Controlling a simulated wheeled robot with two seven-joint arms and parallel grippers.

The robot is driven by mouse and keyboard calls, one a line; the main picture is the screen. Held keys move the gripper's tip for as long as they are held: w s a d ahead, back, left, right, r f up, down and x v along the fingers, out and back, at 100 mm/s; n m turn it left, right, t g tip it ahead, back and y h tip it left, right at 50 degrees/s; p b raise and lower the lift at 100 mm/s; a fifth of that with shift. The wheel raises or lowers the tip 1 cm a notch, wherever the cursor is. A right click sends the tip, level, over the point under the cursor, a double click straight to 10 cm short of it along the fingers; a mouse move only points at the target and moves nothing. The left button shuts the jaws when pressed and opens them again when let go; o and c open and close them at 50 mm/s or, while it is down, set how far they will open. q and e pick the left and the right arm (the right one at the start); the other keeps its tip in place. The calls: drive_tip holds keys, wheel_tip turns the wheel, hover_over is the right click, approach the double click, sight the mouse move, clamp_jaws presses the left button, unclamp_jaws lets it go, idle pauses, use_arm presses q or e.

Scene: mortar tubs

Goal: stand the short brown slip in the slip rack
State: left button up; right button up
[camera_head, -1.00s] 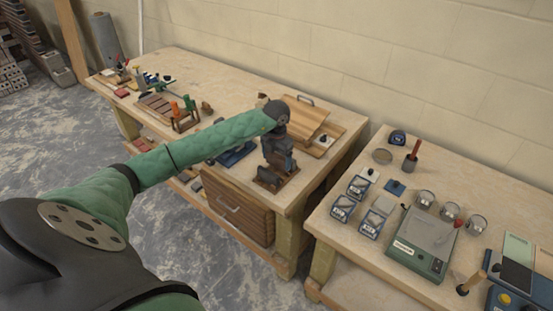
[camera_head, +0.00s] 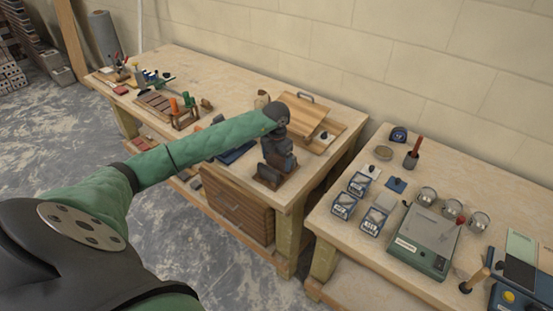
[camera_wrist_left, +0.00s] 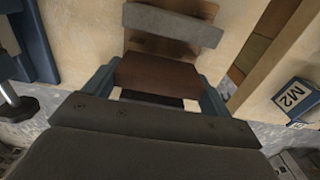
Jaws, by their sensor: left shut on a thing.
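My left gripper (camera_head: 274,169) is low over the right end of the workbench. In the left wrist view the gripper (camera_wrist_left: 158,88) is shut on the short brown slip (camera_wrist_left: 156,74), a plain brown block between its two blue-grey fingers. The brown wooden slip rack (camera_head: 267,183) is under and around the gripper, partly hidden by it. In the wrist view part of the rack (camera_wrist_left: 186,46) shows just beyond the slip, with a grey slip (camera_wrist_left: 175,25) standing across it. I cannot tell whether the brown slip touches the rack. My right gripper is not in view.
A wooden board stack with a handle (camera_head: 292,112) stands behind the gripper. A blue object (camera_head: 238,152) lies to its left. A rack with orange and green handles (camera_head: 184,112) is further left. The right bench holds a green scale (camera_head: 423,243) and labelled boxes (camera_head: 358,184).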

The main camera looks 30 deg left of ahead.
use_arm(q)
drive_tip(key=shift+f, duration=0.1)
idle(0.3)
drive_tip(key=shift+f+b, duration=0.8)
drive_tip(key=o, duration=1)
drive_tip(key=shift+c, duration=0.2)
drive_tip(key=shift+r, duration=0.1)
drive_tip(key=shift+r+p, duration=0.95)
drive_tip(key=shift+r, duration=2.45)
